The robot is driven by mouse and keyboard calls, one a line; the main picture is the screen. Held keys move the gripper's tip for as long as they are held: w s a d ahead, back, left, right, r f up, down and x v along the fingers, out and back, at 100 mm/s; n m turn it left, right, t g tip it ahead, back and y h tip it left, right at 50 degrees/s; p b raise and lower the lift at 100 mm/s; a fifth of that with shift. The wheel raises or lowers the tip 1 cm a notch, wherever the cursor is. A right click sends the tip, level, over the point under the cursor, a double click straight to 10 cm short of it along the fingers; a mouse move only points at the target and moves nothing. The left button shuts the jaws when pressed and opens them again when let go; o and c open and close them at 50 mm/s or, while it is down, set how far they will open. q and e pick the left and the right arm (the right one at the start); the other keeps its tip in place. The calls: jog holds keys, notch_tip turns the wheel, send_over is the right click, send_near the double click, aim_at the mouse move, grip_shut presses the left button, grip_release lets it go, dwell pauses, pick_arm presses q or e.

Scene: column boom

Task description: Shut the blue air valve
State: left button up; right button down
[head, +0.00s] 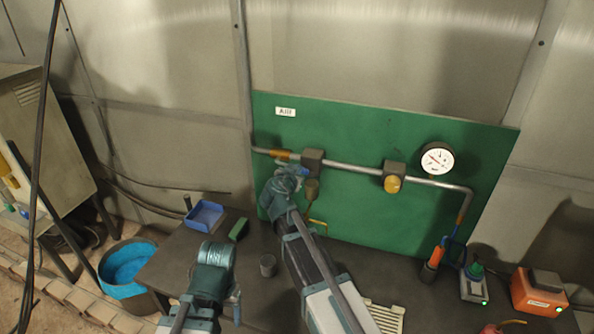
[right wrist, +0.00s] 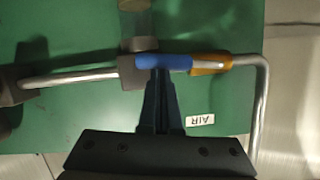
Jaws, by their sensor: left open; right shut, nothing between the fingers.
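The blue valve handle (right wrist: 164,62) lies along the pipe in the right wrist view, beside a dark valve block (right wrist: 131,72). The upside-down AIR label (right wrist: 200,120) is near it on the green board. My right gripper (right wrist: 160,76) is shut and empty, its fingertips at the edge of the blue handle; whether they touch it I cannot tell. In the head view my right gripper (head: 286,172) reaches up to the left end of the pipe and largely covers the handle. My left gripper (head: 236,306) is open, low over the bench, away from the valve.
The green board (head: 350,130) carries a pipe with a second, yellow valve (head: 392,184) and a pressure gauge (head: 437,159). On the bench are a blue tray (head: 205,215), a grey cup (head: 268,265) and an orange box (head: 540,292).

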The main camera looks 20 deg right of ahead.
jog(key=shift+f, duration=0.2)
jog(key=w+a+f+m+t+y+b, duration=0.2)
jog(key=a+f+m+b, duration=0.3)
jog(key=b, duration=0.8)
jog(key=shift+w+f+m+t, duration=0.6)
jog(key=shift+f+m, duration=0.7)
jog(key=shift+f, duration=0.85)
jog(key=shift+w, duration=0.15)
